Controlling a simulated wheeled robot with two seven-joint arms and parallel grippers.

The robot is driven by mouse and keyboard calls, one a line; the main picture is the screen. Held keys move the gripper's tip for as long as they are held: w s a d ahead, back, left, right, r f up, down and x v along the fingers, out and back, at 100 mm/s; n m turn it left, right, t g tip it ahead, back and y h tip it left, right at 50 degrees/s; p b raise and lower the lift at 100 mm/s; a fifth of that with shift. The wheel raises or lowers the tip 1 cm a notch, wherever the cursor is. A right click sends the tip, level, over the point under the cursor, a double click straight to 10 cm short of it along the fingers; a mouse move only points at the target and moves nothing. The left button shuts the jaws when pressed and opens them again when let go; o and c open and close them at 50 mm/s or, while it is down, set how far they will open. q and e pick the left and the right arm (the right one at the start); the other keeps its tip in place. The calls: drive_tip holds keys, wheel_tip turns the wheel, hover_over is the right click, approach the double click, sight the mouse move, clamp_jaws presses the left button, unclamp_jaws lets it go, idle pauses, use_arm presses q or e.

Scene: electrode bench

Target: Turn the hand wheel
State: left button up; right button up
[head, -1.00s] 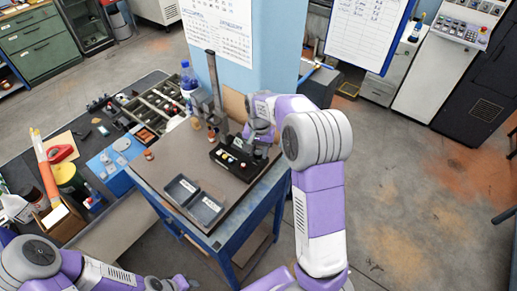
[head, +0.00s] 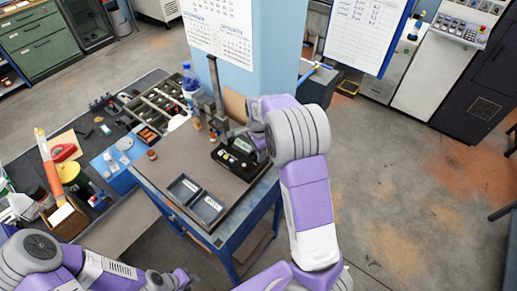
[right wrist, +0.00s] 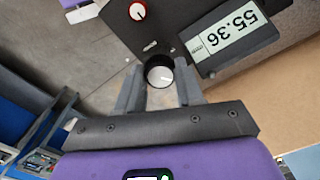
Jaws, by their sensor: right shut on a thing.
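The hand wheel (right wrist: 160,75), a small round knob with a pale face, sits on the side of a black device (right wrist: 165,25) in the right wrist view. My right gripper (right wrist: 159,84) is shut on it, one finger at each side. The device's display (right wrist: 232,32) reads 55.36, upside down in this view. In the head view the black device (head: 232,162) stands on the bench top and my right arm hides the wheel. My left gripper (head: 180,279) is low at the bottom edge, away from the bench; its fingers are too unclear to judge.
A red knob (right wrist: 137,11) is near the wheel. On the bench, a tall metal column (head: 216,95) stands behind the device, and two dark trays (head: 207,208) lie in front.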

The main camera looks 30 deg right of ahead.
drive_tip(key=shift+w+r+m, duration=0.1)
drive_tip(key=shift+r+m, duration=0.05)
drive_tip(key=shift+m, duration=0.65)
drive_tip(key=shift+p, duration=0.3)
drive_tip(key=o, duration=0.8)
drive_tip(key=shift+c, duration=0.2)
drive_tip(key=shift+r, duration=3.75)
